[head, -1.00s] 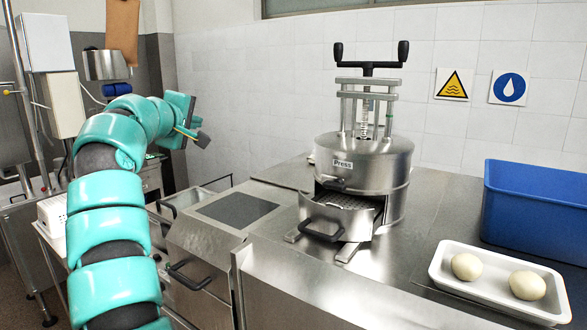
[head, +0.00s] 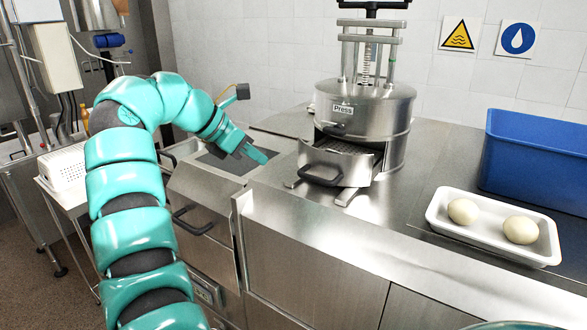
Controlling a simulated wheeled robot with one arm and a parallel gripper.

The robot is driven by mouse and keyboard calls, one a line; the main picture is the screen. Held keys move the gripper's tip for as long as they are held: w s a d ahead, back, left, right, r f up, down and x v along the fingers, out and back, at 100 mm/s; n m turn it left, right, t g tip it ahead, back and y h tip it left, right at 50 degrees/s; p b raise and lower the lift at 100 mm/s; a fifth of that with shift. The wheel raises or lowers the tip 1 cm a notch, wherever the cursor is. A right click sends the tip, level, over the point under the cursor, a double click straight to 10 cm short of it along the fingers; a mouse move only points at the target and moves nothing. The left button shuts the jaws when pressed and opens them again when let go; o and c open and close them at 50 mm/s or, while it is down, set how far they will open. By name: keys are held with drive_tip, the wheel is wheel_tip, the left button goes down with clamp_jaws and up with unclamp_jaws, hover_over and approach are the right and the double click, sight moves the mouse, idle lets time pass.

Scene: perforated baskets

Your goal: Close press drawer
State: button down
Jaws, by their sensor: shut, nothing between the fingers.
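The press (head: 365,110) is a round steel body labelled "Press" with a screw frame on top, standing on the steel counter. Its drawer (head: 338,163) sticks out at the front, partly pulled out, with a perforated tray surface inside and a black handle (head: 320,176) on its front face. My gripper (head: 262,157) is shut and empty. It is to the left of the drawer, above the counter's left part, apart from the handle, with its tip pointing right toward it.
A white tray (head: 440,218) with two pale dough balls lies on the counter at the right. A blue bin (head: 535,165) stands behind it. A white perforated basket (head: 66,166) sits on a cart at the left. The counter in front of the press is clear.

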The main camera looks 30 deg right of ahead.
drive_tip(key=p+x, duration=0.1)
drive_tip(key=x, duration=0.6)
drive_tip(key=shift+d+f+p, duration=0.1)
drive_tip(key=shift+d+p, duration=0.1)
drive_tip(key=shift+p, duration=0.2)
drive_tip(key=shift+d+f+p, duration=0.1)
drive_tip(key=shift+d+p, duration=0.7)
drive_tip(key=shift+d, duration=1.2)
drive_tip(key=w+d+p, duration=0.1)
drive_tip(key=d, duration=0.1)
drive_tip(key=w+d+p, duration=0.1)
drive_tip(key=d, duration=0.2)
drive_tip(key=w+d+p, duration=0.1)
drive_tip(key=d+p, duration=0.1)
drive_tip(key=shift+d, duration=0.3)
drive_tip(key=shift+w+d, duration=0.1)
drive_tip(key=shift+d, duration=0.15)
